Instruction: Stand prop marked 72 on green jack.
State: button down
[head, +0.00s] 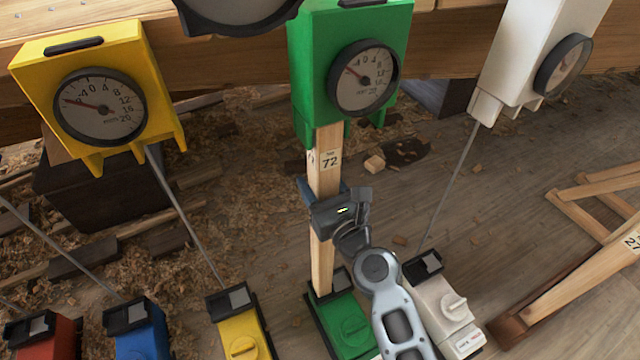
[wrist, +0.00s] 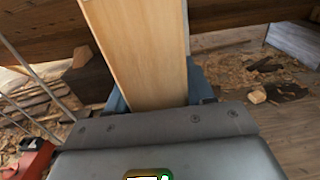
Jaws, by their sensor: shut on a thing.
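The prop marked 72 (head: 325,170) is a pale wooden post. It stands about upright in the head view, its lower end at the green jack (head: 343,322) on the floor and its upper end under the green gauge box (head: 310,60). My gripper (head: 335,205) is shut on the prop around its middle. In the wrist view the prop (wrist: 138,50) fills the centre, between blue finger pads. Whether the prop's foot fully rests on the jack's dark top, and whether its top touches the gauge box, I cannot tell.
Yellow (head: 240,325), blue (head: 137,330), red (head: 45,335) and white (head: 440,305) jacks stand beside the green one. A yellow gauge box (head: 95,95) and a white one (head: 530,60) hang at the beam. Another prop, marked 27 (head: 580,280), lies at right. Shavings litter the floor.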

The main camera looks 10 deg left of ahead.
jog(key=shift+f+b, duration=0.3)
jog(key=shift+b, duration=0.1)
dwell(0.4)
jog(key=shift+w+a, duration=0.1)
jog(key=shift+w, duration=0.05)
dwell(0.7)
jog(key=c, duration=0.8)
grip_release()
jog(key=o, duration=0.5)
jog(key=shift+c, duration=0.2)
jog(key=shift+f, duration=0.15)
jog(key=p+v, duration=0.1)
jog(key=v, duration=0.6)
jog(key=shift+s+d, duration=0.25)
jog(key=shift+s, duration=0.1)
jog(key=shift+v, duration=2.5)
